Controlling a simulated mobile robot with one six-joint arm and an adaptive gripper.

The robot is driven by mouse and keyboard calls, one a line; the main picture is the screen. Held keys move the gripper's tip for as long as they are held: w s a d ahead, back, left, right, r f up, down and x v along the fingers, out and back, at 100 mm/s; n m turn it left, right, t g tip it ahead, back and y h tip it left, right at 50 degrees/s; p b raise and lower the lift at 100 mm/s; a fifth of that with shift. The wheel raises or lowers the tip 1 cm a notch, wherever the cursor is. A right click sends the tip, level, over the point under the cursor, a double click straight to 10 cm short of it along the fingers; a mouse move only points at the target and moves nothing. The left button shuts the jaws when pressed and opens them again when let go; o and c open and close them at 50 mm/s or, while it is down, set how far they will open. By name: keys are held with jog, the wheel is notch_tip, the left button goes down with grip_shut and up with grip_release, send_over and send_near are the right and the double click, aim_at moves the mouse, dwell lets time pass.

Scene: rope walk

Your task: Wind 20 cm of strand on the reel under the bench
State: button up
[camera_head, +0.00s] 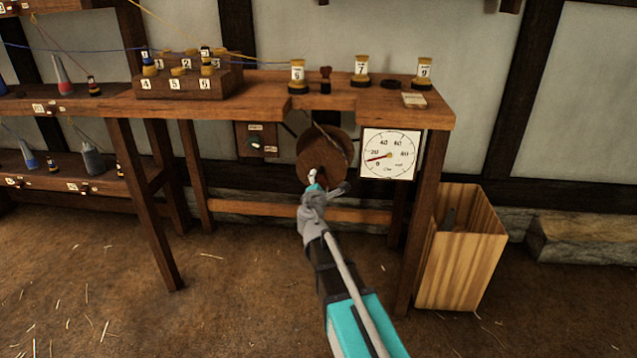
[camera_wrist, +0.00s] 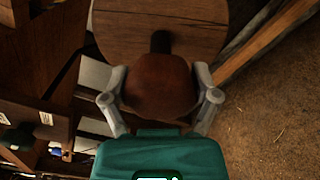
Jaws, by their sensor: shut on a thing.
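The reel (camera_head: 322,150) is a round wooden disc under the bench, with strand around its edge. It fills the top of the wrist view (camera_wrist: 130,28). My gripper (camera_head: 314,178) is at the reel's front face. In the wrist view my gripper (camera_wrist: 165,92) is shut on a brown rounded crank knob (camera_wrist: 160,85), one finger on each side. A dial (camera_head: 389,154) hangs right of the reel, its needle pointing to the lower left, a little under 20. The bench (camera_head: 270,88) stands above. The strand's far end is hidden.
A small panel with a dark knob (camera_head: 256,142) is left of the reel. Bench legs (camera_head: 148,205) stand at the sides, and a low rail runs behind my gripper. A wooden bin (camera_head: 462,255) stands at right. Numbered bobbins (camera_head: 298,76) stand on the bench. The floor in front is clear.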

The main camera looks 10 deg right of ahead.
jog(key=m, duration=0.7)
jog(key=shift+w+f, duration=0.1)
jog(key=m, duration=0.4)
jog(key=shift+f, duration=0.1)
jog(key=shift+m, duration=2.2)
jog(key=o, duration=1)
jog(key=shift+v, duration=6.05)
